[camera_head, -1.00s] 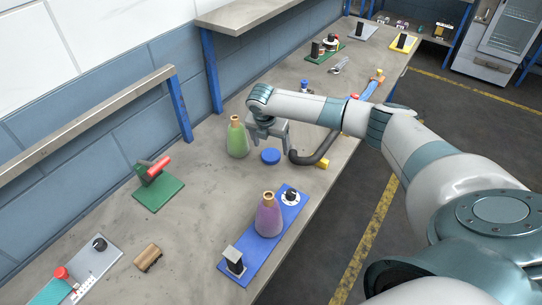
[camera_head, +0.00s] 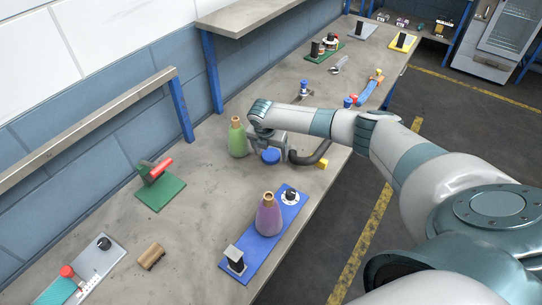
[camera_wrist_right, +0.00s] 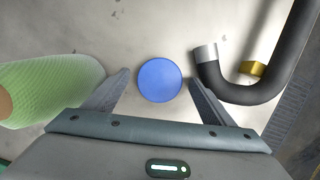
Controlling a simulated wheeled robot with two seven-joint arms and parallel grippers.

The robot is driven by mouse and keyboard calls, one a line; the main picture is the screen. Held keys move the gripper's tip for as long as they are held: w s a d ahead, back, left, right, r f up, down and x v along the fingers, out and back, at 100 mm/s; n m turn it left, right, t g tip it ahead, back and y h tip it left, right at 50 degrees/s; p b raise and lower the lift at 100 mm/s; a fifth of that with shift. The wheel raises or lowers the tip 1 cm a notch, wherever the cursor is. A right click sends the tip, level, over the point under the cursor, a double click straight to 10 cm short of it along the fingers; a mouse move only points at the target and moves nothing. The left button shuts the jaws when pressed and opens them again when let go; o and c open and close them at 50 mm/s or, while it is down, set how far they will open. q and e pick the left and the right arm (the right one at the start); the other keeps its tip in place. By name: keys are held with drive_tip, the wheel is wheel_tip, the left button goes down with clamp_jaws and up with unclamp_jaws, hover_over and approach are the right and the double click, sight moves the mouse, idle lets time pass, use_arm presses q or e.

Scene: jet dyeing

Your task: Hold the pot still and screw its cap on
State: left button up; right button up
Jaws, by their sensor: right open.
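A round blue cap (camera_head: 270,157) lies on the bench between the green cone and the black hose; its far edge is partly covered by my right gripper (camera_head: 268,148). In the right wrist view the blue cap (camera_wrist_right: 159,80) shows between the two open fingers of my right gripper (camera_wrist_right: 158,92), with a gap on each side. My right gripper holds nothing. I cannot make out a pot for certain; a small item with a blue top (camera_head: 304,88) stands farther back on the bench. My left gripper is not in view.
A green cone (camera_head: 237,138) stands close left of my right gripper. A black bent hose (camera_head: 316,155) lies close right, with a yellow block (camera_head: 321,164). A purple cone (camera_head: 268,216) stands on a blue board (camera_head: 236,262) nearer me.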

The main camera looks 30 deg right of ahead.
sight(271, 155)
drive_tip(key=shift+c, duration=0.7)
drive_tip(key=c, duration=1.1)
drive_tip(key=shift+r, duration=0.15)
drive_tip(key=shift+r+b, duration=0.45)
drive_tip(key=shift+r, duration=0.2)
wheel_tip(271, 155, up, 2)
drive_tip(key=shift+d+r+b, duration=0.1)
drive_tip(key=shift+r+b, duration=0.15)
drive_tip(key=shift+b, duration=0.4)
drive_tip(key=s+d+r+b, duration=0.1)
drive_tip(key=s+d+r, duration=0.1)
drive_tip(key=s, duration=0.1)
drive_tip(key=s+d+r+b, duration=0.1)
drive_tip(key=s+d+r, duration=0.1)
drive_tip(key=s, duration=0.1)
drive_tip(key=s+d+r+b, duration=0.1)
drive_tip(key=s+d+r, duration=0.1)
drive_tip(key=s+r, duration=0.1)
drive_tip(key=shift+s+d, duration=0.25)
drive_tip(key=shift+s, duration=0.05)
